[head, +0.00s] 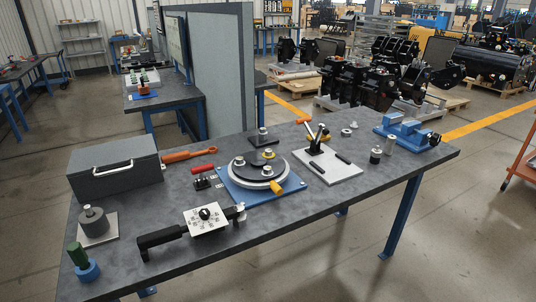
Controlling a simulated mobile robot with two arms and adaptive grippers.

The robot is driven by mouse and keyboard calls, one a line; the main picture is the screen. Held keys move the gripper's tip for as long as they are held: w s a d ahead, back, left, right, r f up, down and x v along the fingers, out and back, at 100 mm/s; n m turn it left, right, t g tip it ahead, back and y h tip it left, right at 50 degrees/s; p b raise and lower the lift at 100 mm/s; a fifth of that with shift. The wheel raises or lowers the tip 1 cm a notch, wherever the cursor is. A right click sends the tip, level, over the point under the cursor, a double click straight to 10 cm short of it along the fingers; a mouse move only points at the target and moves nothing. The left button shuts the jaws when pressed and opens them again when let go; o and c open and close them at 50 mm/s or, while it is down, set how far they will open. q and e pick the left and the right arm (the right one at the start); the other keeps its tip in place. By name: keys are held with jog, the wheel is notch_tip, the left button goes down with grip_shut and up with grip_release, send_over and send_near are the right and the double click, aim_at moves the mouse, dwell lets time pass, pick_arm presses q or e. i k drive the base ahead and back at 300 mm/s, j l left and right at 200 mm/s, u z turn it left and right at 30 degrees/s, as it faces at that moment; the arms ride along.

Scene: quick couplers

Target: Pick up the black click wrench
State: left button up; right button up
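The black click wrench (163,237) appears to be the long tool lying near the front edge of the grey workbench (300,222). Its black handle points left and a silvery end (239,211) shows at the right. A white square plate with a black dial (208,217) covers its middle part; I cannot tell if the plate is attached to it or stands before it. Neither of my grippers is in the head view.
A grey metal case (116,169) and an orange-handled tool (190,156) lie at the back left. A round fixture on a blue plate (232,187) stands behind the wrench. A green-topped blue piece (85,265) stands at the left front. The right front of the bench is clear.

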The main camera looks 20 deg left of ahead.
aim_at(199, 229)
jog(key=i+u, duration=0.1)
jog(key=u, duration=0.25)
jog(key=i+u, duration=0.1)
jog(key=u, duration=0.25)
jog(key=i+u, duration=0.1)
jog(key=u, duration=0.25)
jog(key=l+u, duration=0.15)
jog(key=u, duration=0.3)
jog(key=i+l+u, duration=0.1)
jog(key=u, duration=0.35)
